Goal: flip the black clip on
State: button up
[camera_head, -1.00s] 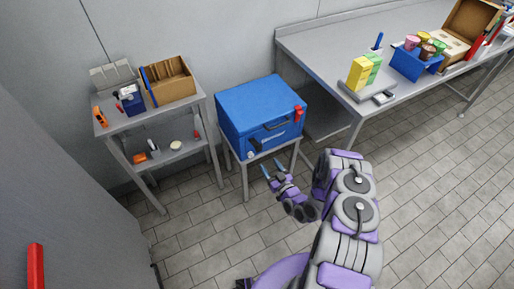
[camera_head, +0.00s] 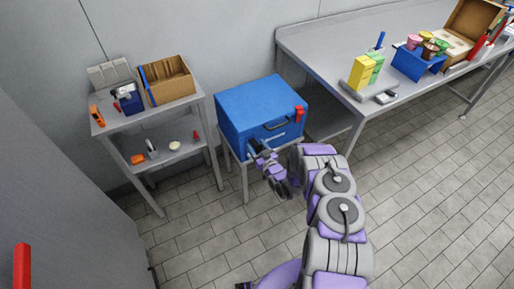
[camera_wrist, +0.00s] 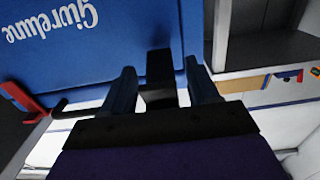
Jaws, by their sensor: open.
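A blue box (camera_head: 262,101) stands on a small grey stand, and its printed face (camera_wrist: 80,40) fills the upper left of the wrist view. The black clip (camera_wrist: 160,68) shows as a dark upright tab at the box's edge in the wrist view. My gripper (camera_head: 257,148) is at the front left of the box, and in the head view it hides most of the clip. In the wrist view my gripper (camera_wrist: 160,80) is open, with one blue finger on each side of the black clip. I cannot tell whether either finger touches it.
A red clip (camera_head: 299,114) is at the box's right, and a dark handle (camera_head: 276,125) is on its front. A shelf table (camera_head: 165,115) with tools stands to the left. A long workbench (camera_head: 330,55) with boxes runs to the right. The tiled floor in front is clear.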

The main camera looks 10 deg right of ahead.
grip_shut()
dwell(0.5)
